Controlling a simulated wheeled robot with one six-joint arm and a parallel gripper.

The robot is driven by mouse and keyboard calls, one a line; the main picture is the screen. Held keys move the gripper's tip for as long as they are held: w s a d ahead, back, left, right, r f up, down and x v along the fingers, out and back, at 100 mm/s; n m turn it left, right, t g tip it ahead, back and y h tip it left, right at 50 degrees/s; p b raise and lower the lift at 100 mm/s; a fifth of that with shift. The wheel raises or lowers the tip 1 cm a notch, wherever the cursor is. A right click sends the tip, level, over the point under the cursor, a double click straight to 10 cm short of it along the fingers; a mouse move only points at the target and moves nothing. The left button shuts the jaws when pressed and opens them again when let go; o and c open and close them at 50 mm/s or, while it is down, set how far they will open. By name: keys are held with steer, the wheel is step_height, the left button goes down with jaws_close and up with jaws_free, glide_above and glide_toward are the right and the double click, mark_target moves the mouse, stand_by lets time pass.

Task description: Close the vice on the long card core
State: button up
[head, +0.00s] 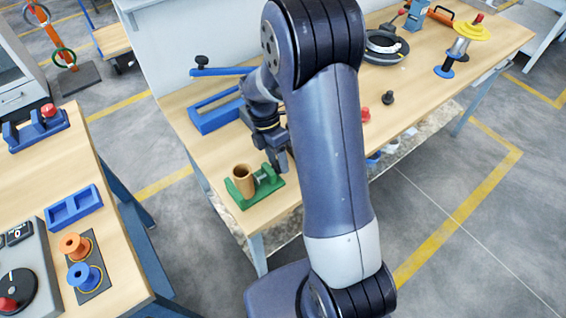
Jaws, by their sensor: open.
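The green vice (262,193) sits near the front left corner of the wooden workbench. The long card core (243,181), a brown tube open at the top, stands roughly upright at the vice's left end. Whether the jaws touch the core cannot be made out. My gripper (281,160) is open and points down just behind and above the right end of the vice, by its screw. Its fingertips are small and partly hidden, and contact with the vice cannot be told.
A blue frame (216,113) and a blue lever with a black knob (202,63) lie behind the vice. A black ring (383,52) and small red and black knobs (388,97) are further right. A second table (117,235) stands left, across a floor gap.

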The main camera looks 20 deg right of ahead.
steer(key=t+b, duration=0.1)
steer(key=b, duration=0.1)
steer(key=t+b, duration=0.1)
steer(key=shift+s+d+f+t+y+b, duration=0.1)
steer(key=shift+s+t+y+b, duration=0.25)
steer(key=shift+t+y+b, duration=0.05)
steer(key=shift+r+t, duration=0.2)
steer(key=shift+t, duration=0.2)
steer(key=shift+s+f+t+y+b, duration=0.15)
steer(key=shift+f+t+y+b, duration=0.2)
steer(key=shift+b, duration=0.7)
steer(key=t+b, duration=0.1)
steer(key=b, duration=0.2)
steer(key=shift+s+d+t+y, duration=0.15)
steer(key=shift+s+t+y, duration=0.1)
steer(key=shift+t, duration=0.1)
steer(key=shift+r+t+b, duration=0.15)
steer(key=shift+t+b, duration=0.25)
steer(key=shift+b, duration=0.4)
steer(key=shift+r, duration=0.15)
